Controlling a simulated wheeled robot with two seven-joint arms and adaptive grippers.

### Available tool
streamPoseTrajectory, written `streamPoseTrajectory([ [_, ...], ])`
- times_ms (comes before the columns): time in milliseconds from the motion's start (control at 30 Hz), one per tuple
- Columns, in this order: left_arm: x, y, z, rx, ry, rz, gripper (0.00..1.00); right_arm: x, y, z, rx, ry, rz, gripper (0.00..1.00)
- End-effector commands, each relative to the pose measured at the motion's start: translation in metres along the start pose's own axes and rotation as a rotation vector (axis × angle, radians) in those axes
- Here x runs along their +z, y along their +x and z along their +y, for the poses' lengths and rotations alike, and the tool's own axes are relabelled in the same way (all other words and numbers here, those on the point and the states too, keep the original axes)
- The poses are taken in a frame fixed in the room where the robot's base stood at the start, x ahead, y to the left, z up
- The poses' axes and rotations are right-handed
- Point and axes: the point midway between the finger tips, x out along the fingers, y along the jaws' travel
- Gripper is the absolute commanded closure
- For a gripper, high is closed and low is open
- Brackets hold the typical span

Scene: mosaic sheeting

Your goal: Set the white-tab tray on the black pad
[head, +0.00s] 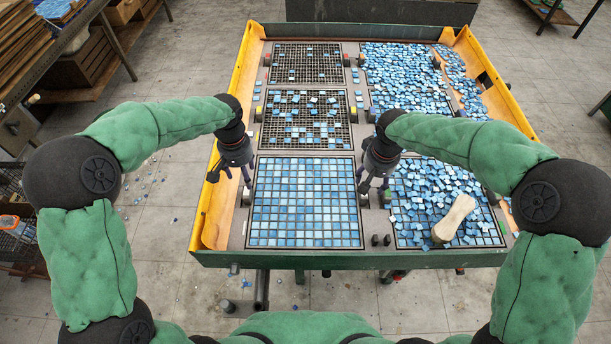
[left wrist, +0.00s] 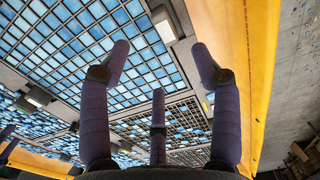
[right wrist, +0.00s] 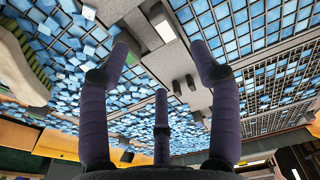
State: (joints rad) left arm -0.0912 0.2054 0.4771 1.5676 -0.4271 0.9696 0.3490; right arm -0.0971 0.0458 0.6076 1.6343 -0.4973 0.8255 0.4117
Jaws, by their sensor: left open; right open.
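The white-tab tray (head: 306,204) lies flat at the front left of the table, its grid filled with blue tiles. A white tab (left wrist: 163,27) shows on its edge in the left wrist view, and another white tab (right wrist: 162,24) shows in the right wrist view. My left gripper (head: 231,178) is open just off the tray's left edge, with a tab ahead of its fingertips. My right gripper (head: 373,188) is open at the tray's right edge, likewise apart from its tab. A dark slab (head: 382,11) beyond the table's far edge may be the black pad.
A half-filled tray (head: 305,120) and a sparsely filled tray (head: 306,62) lie behind. Loose blue tiles (head: 405,75) heap on the right. A wooden-handled tool (head: 455,218) lies at front right. Yellow rails (head: 220,160) edge the table.

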Motion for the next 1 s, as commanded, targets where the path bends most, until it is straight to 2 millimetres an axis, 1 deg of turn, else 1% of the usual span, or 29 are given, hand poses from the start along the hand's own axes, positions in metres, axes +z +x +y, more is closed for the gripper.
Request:
streamPoseTrajectory([
  [367, 0.000, 0.000, 0.000, 0.000, 0.000, 0.000, 0.37, 0.000, 0.000, 0.000, 0.000, 0.000, 0.000, 0.37],
  [533, 0.000, 0.006, 0.000, -0.001, 0.000, -0.002, 0.37, 0.000, 0.006, 0.000, 0.000, 0.000, -0.001, 0.37],
  [667, 0.001, 0.021, 0.000, -0.001, 0.000, -0.004, 0.37, 0.001, 0.021, 0.000, 0.000, -0.001, -0.005, 0.37],
  [1000, 0.001, 0.076, 0.000, 0.000, 0.000, -0.003, 0.37, 0.001, 0.077, 0.000, 0.000, 0.000, -0.003, 0.37],
])
